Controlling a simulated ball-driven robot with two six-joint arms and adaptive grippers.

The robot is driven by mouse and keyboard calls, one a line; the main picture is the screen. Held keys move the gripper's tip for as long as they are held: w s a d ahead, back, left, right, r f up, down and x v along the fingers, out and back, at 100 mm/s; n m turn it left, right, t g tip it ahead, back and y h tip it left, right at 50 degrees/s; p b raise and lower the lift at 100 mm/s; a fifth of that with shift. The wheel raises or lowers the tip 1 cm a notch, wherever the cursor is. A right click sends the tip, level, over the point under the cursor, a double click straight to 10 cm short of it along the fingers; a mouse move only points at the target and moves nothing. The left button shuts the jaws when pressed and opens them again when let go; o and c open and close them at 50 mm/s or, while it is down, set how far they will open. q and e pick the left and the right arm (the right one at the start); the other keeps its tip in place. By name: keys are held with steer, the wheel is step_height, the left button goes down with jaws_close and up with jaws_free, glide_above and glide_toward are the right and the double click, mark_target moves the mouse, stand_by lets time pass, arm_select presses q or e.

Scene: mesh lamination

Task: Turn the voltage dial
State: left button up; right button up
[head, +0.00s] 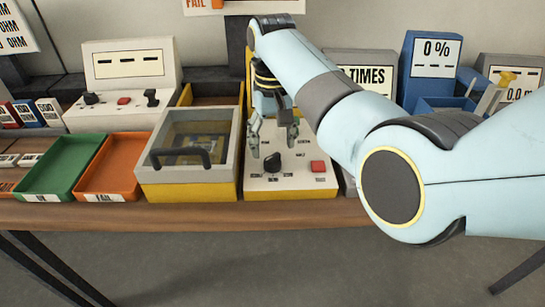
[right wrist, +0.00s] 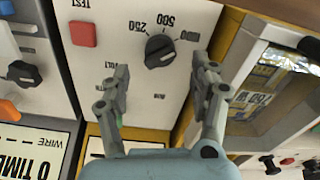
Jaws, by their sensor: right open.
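The voltage dial is a black knob (right wrist: 160,51) on the white panel of a yellow-based tester. In the right wrist view, printed 250, 500 and what looks like 1000 surround it, upside down. Its pointer setting is hard to read. The dial (head: 272,162) also shows in the head view, just below my right gripper. My right gripper (right wrist: 161,68) is open, its two fingers apart on either side of the dial and holding nothing. In the head view my right gripper (head: 273,148) points down over the panel. Whether the fingertips touch the dial is unclear. My left gripper is not in view.
A red TEST button (right wrist: 83,34) sits on the same panel. A lidded box (head: 190,178) with a dark handle stands close on the left. Green (head: 58,170) and orange (head: 108,168) trays lie further left. Another panel with a black knob (right wrist: 22,73) adjoins the tester.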

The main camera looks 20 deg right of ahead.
mark_target(272, 156)
step_height(272, 156, down, 5)
steer(key=shift+f, duration=0.1)
stand_by(0.3)
steer(key=c, duration=1.1)
